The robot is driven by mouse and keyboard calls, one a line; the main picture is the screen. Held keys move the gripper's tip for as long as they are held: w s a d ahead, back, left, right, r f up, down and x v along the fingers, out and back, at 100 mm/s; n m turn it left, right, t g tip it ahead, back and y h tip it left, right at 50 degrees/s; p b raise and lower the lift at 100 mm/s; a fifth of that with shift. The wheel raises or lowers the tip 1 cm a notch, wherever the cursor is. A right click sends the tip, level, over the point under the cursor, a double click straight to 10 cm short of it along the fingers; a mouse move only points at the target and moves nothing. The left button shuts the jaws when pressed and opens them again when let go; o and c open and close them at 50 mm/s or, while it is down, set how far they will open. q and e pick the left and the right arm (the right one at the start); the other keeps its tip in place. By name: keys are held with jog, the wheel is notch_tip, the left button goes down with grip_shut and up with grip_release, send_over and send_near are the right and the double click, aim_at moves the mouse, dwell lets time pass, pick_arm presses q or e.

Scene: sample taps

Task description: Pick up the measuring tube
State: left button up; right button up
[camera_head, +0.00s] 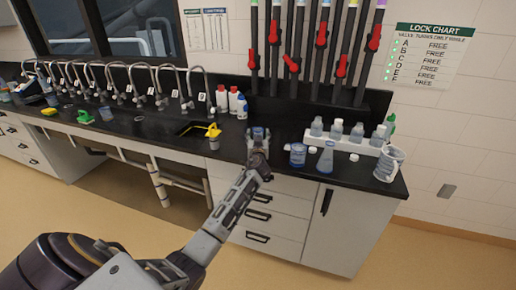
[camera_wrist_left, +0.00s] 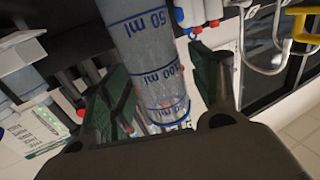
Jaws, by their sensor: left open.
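The measuring tube (camera_wrist_left: 150,55) is clear with blue rings and millilitre marks. In the left wrist view it stands between the two fingers of my left gripper (camera_wrist_left: 165,85), and the fingers look spread around it, with gaps showing. In the head view my left gripper (camera_head: 259,140) is over the front of the black counter, and a bluish clear piece of the tube (camera_head: 260,131) shows at its tip. The gripper hides most of the tube there. My left gripper is open. My right gripper is not in view.
To the right stand a small beaker (camera_head: 298,155), a conical flask (camera_head: 326,159), a jug (camera_head: 388,166) and a white rack (camera_head: 342,143) with several bottles. Pipes with red valves (camera_head: 341,65) rise behind.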

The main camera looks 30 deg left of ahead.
pick_arm(q)
jog(key=c, duration=1.1)
jog(key=shift+r, duration=0.1)
notch_tip(320, 180, up, 10)
dwell(0.3)
dwell(0.4)
